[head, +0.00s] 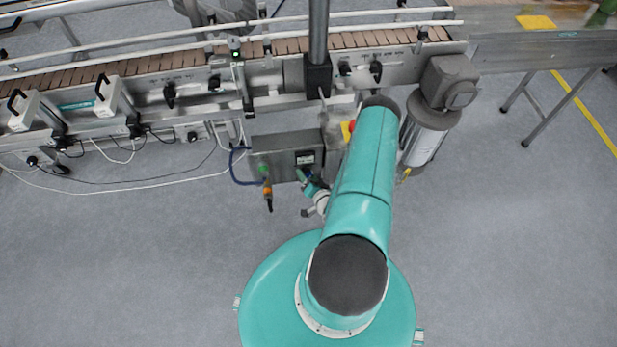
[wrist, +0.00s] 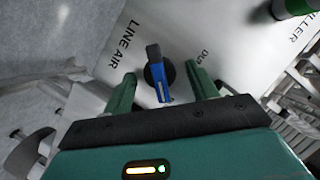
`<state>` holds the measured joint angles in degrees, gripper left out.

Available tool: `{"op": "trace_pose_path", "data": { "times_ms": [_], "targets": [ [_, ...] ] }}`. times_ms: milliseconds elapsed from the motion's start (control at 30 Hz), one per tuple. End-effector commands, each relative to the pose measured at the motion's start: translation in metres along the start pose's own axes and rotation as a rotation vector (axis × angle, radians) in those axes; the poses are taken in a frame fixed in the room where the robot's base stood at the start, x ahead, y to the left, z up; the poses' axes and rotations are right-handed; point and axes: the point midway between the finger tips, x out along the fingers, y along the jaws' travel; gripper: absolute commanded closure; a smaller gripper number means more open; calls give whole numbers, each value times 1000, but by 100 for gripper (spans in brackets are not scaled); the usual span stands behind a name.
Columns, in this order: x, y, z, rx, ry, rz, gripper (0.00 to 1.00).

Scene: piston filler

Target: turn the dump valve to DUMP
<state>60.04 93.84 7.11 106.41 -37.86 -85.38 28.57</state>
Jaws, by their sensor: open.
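The dump valve's blue lever (wrist: 155,58) sits on a round black hub on a pale panel (wrist: 110,40) in the wrist view. It runs nearly straight up and down the picture, with LINE AIR lettered to its left and a partly hidden word starting "DU" to its right. My gripper (wrist: 160,74) is open, with one green finger on each side of the lever and visible gaps between. I cannot tell how deep the fingertips reach beside it. In the head view, my arm covers part of the area and I cannot make out the lever.
A grey control box (head: 278,161) hangs below the conveyor (head: 150,70) in the head view. A cylindrical motor (head: 425,140) stands right of my arm. A green-topped part (wrist: 290,8) rises at the wrist view's upper right. Open floor (head: 520,250) lies right.

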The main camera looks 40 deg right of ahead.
Motion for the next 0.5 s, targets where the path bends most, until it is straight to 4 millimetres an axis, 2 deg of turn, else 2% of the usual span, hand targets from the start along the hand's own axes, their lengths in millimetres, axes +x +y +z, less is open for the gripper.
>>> {"op": "trace_pose_path", "data": {
  "times_ms": [133,300,367,500],
  "targets": [
    [0,0,0,0,0,0,44],
    [-1,0,0,0,0,0,77],
    [-1,0,0,0,0,0,87],
    [-1,0,0,-3,0,1,87]
  ]
}}
